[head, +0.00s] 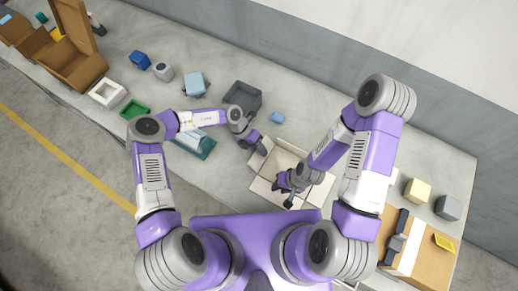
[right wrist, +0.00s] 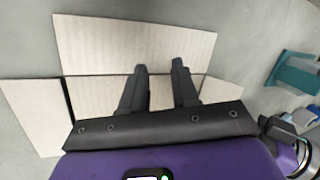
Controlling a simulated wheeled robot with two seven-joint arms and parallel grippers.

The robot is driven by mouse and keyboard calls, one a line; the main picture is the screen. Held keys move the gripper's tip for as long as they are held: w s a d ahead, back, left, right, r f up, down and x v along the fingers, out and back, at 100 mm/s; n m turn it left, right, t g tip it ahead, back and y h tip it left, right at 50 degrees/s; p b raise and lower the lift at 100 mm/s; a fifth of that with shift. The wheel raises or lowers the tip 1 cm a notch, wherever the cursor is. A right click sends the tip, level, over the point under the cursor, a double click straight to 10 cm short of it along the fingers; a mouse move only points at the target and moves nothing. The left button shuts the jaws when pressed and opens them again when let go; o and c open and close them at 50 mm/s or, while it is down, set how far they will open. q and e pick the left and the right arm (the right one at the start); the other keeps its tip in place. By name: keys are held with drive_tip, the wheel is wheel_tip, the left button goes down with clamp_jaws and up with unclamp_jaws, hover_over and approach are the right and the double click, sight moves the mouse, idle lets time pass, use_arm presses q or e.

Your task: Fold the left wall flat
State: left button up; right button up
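An open, light cardboard box (head: 283,160) stands on the table in front of me, its panels spread outward. In the right wrist view a large pale panel (right wrist: 120,42) lies across the top, with a left panel (right wrist: 32,112) and a smaller right panel (right wrist: 220,91) beside it. My left gripper (head: 259,149) is at the box's upper left edge; contact and finger opening are unclear. My right gripper (head: 287,192) is over the box's near side. Its two dark fingers (right wrist: 160,66) are apart, with no object seen between them. My right arm hides part of the box.
A dark grey bin (head: 243,96) and a small blue block (head: 277,117) are beyond the box. A teal tray (head: 197,148) is to its left. A taped brown carton (head: 425,257) and small blocks (head: 417,191) are at right.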

use_arm(q)
drive_tip(key=v, duration=0.7)
drive_tip(key=shift+a+r+b, duration=0.2)
drive_tip(key=shift+r+b, duration=0.05)
drive_tip(key=shift+b, duration=0.15)
